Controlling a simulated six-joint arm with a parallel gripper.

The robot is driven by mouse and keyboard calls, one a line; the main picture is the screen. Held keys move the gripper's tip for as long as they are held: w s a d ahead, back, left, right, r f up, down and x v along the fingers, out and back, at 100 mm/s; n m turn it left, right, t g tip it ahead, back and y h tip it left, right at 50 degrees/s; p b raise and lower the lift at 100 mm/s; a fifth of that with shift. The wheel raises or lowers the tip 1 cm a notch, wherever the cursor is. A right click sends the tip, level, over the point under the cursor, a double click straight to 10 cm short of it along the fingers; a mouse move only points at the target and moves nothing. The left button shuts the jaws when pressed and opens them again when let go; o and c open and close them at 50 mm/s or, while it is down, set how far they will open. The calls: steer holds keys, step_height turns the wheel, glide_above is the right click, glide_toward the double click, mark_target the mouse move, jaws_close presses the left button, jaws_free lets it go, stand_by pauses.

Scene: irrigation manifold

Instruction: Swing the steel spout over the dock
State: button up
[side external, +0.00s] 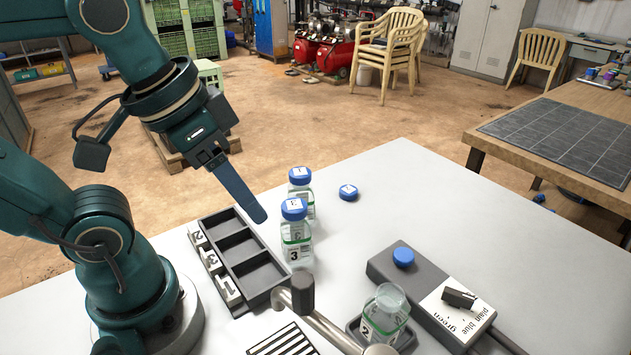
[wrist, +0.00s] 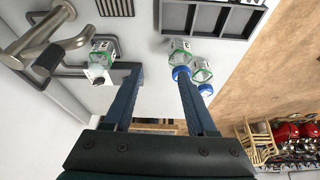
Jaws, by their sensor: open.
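The steel spout (side external: 325,325) is a bent pipe at the bottom of the side view, with an upright dark handle (side external: 303,292) near its left end. It also shows at upper left in the wrist view (wrist: 28,42). The dock (side external: 352,326) is a small dark square tray holding an open clear bottle (side external: 386,310) marked 2. The spout's left end is beside the dock, not over it. My gripper (side external: 262,216) is well above the table, up and left of the handle. In the wrist view its fingers (wrist: 158,80) are apart and empty.
Two blue-capped bottles (side external: 296,240) stand beside a dark three-slot rack (side external: 222,224). A grey box (side external: 385,268) with a blue button and labelled plate stands right of the dock. A striped panel (side external: 283,342) lies in front.

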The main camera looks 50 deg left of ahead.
mark_target(302, 280)
steer(key=d+r+m+g, duration=0.1)
steer(key=d+m, duration=0.1)
steer(key=d, duration=0.2)
steer(key=d+r+m+g, duration=0.1)
steer(key=d+m+g, duration=0.1)
steer(key=d, duration=0.3)
steer(key=d+r+m+g, duration=0.1)
steer(key=d+r+m, duration=0.1)
steer(key=d+m, duration=0.2)
steer(key=shift+s+d, duration=0.3)
steer(key=shift+s, duration=0.05)
steer(key=shift+s+d+f, duration=0.15)
steer(key=shift+f, duration=2.45)
jaws_close()
